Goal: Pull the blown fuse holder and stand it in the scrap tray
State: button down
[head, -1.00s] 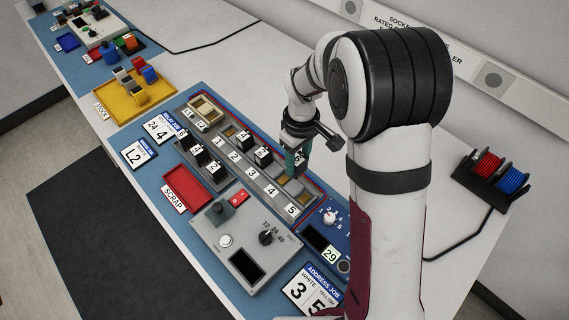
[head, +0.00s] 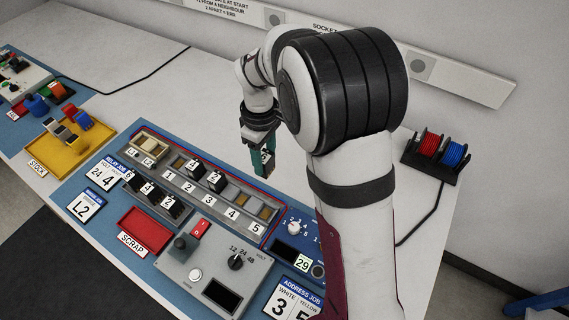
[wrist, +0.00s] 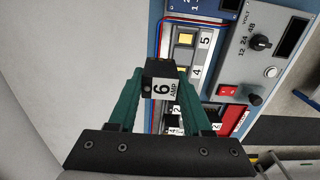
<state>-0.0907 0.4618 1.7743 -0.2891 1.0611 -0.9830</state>
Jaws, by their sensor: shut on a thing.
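My gripper (head: 263,163) is shut on a black fuse holder (wrist: 161,84) with a white label reading 6 AMP. In the wrist view the holder sits between the teal fingers. In the head view it is held in the air above the back of the numbered fuse rail (head: 208,200). Rail slots 4 and 5 look empty, and two black holders (head: 215,181) stand in slots 2 and 3. The red scrap tray (head: 147,229) lies left of the rail's near side and looks empty. Part of it shows in the wrist view (wrist: 236,119).
Several black holders (head: 152,193) stand in a rack between rail and tray. A grey control box (head: 213,264) with knob and red switch lies right of the tray. A yellow stock tray (head: 65,145) is at the left. Wire spools (head: 437,157) stand at the right.

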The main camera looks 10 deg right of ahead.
jog(key=w+a+f, duration=0.1)
jog(key=w+a, duration=0.1)
jog(key=a, duration=0.8)
jog(key=w+a, duration=0.3)
jog(key=a, duration=0.6)
jog(key=s+a+f, duration=0.1)
jog(key=s+a, duration=0.1)
jog(key=a, duration=0.6)
jog(key=s+a+f, duration=0.2)
jog(key=s+a, duration=0.1)
jog(key=a, duration=0.5)
jog(key=shift+w+a+f, duration=0.1)
jog(key=shift+f, duration=3.3)
jog(key=shift+f, duration=0.4)
grip_release()
notch_tip(320, 180, up, 8)
jog(key=shift+f, duration=0.25)
